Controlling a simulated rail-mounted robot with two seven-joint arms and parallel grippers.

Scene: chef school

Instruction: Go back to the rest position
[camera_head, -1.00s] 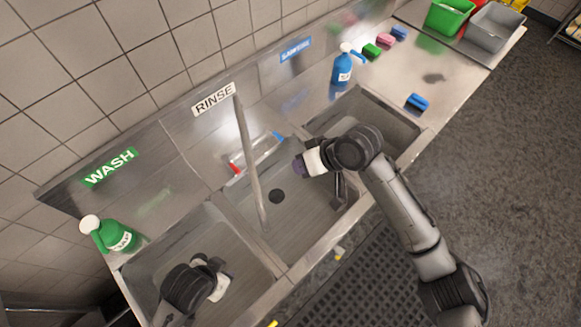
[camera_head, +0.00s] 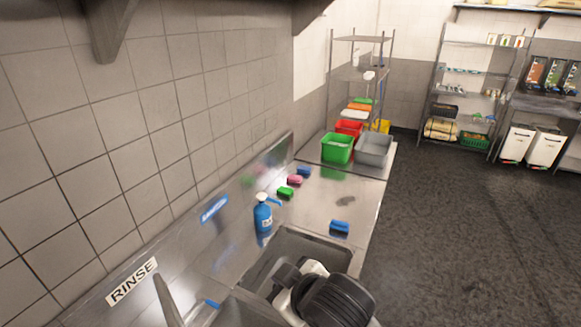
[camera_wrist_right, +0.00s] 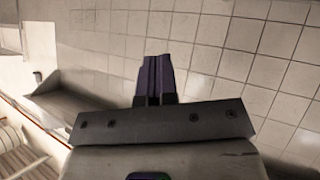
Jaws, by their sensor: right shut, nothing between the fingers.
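My right gripper (camera_wrist_right: 155,78) is shut and empty in the right wrist view, its dark fingers together against a tiled wall. In the head view my right wrist is at the bottom, over the sink basin (camera_head: 290,249); the fingers are hard to make out there. My left gripper is out of view.
A blue spray bottle (camera_head: 263,218) stands behind the basin. A blue sponge (camera_head: 339,227) lies on the counter to its right, with a green sponge (camera_head: 286,193) farther back. Green (camera_head: 337,149) and grey (camera_head: 373,150) tubs stand at the far end. Open floor (camera_head: 450,240) lies to the right.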

